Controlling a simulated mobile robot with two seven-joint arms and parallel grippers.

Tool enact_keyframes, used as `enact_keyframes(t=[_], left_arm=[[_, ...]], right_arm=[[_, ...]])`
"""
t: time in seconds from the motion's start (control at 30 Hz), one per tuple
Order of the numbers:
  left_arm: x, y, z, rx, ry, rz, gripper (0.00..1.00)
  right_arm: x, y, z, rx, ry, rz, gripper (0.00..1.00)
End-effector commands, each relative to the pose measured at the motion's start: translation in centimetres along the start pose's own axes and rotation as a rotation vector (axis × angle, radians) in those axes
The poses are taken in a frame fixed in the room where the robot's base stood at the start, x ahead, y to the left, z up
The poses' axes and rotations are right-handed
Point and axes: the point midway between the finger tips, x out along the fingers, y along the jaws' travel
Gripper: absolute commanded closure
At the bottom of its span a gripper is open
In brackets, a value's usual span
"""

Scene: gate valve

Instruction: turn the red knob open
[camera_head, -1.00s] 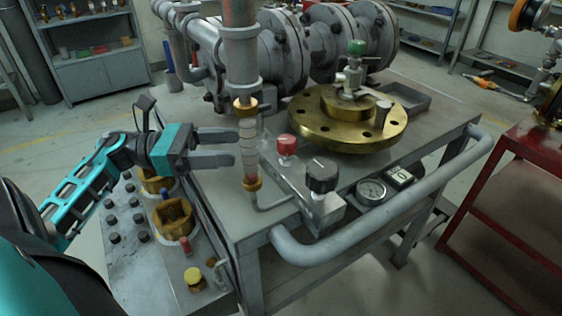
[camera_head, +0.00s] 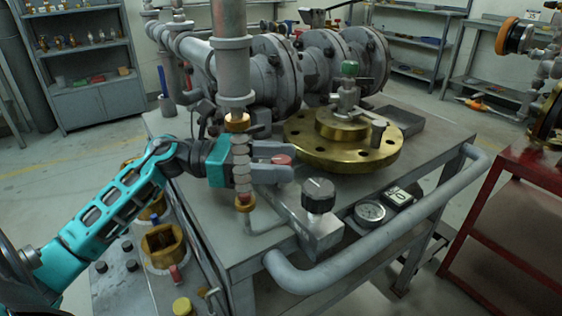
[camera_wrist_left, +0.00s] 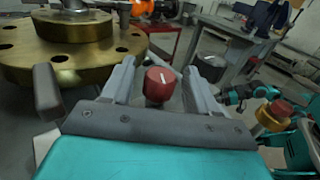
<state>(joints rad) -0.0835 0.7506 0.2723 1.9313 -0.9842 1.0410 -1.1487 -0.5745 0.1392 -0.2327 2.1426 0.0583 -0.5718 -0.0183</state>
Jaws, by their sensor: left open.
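The red knob (camera_head: 280,159) is small and round and stands on the bench, left of the brass flange. In the left wrist view the red knob (camera_wrist_left: 159,85) shows a white line on its top. My left gripper (camera_head: 283,161) reaches in from the left behind the ribbed grey pipe. Its jaws are open, with one finger on each side of the knob. In the left wrist view both fingers (camera_wrist_left: 160,72) appear apart from the knob, with gaps on both sides. The pipe and near finger hide part of the gripper and knob. My right gripper cannot be made out.
The vertical ribbed pipe (camera_head: 242,170) stands close in front of my left gripper. A black knob (camera_head: 318,195), a round gauge (camera_head: 370,211) and a brass flange (camera_head: 325,150) are nearby. A thick grey rail (camera_head: 385,225) runs along the bench's front edge.

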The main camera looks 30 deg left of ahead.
Motion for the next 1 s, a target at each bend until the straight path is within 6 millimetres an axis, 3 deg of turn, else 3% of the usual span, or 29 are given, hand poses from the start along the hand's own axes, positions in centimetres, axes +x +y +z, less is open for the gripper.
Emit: enact_keyframes(t=[0.37,0.9,1.0], left_arm=[[0.78,-0.02,0.0,0.001,0.0,0.0,0.41],[0.74,-0.02,-0.02,0.0,0.0,0.0,0.9],[0.74,-0.04,-0.02,0.0,0.0,0.003,0.9]], right_arm=[[0.0,0.01,-0.08,-0.001,0.002,0.0,0.57],[0.0,0.07,-0.11,-0.001,0.003,0.001,0.57],[-0.02,0.08,-0.14,-0.001,0.003,0.001,0.57]])
